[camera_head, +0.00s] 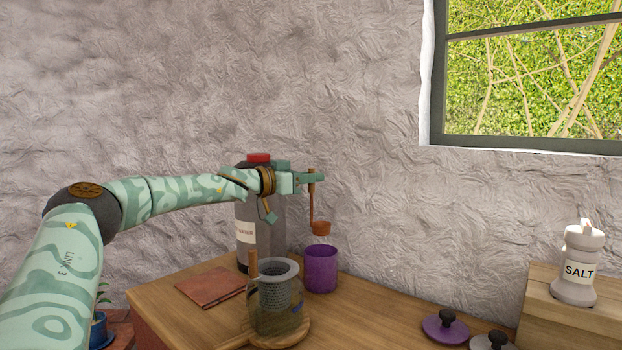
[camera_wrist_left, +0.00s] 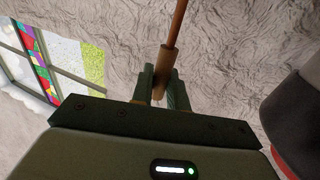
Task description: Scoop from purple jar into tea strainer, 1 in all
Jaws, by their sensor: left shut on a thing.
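My left gripper (camera_head: 305,181) is shut on the handle of a copper-coloured scoop (camera_head: 321,228). The scoop hangs upright with its bowl down, above the purple jar (camera_head: 321,269) and apart from it. I cannot see what is in the bowl. In the left wrist view the scoop's handle (camera_wrist_left: 166,62) sits between the fingers of my left gripper (camera_wrist_left: 165,85). The open purple jar stands on the counter. The grey mesh tea strainer (camera_head: 281,291) sits in a glass vessel on a round wooden board, left of and nearer than the jar. My right gripper is not in view.
A dark canister with a red top (camera_head: 258,158) stands behind my left arm. A reddish-brown mat (camera_head: 210,287) lies on the wooden counter (camera_head: 375,310) at left. A purple lid (camera_head: 443,329) and a grey lid (camera_head: 490,342) lie at right.

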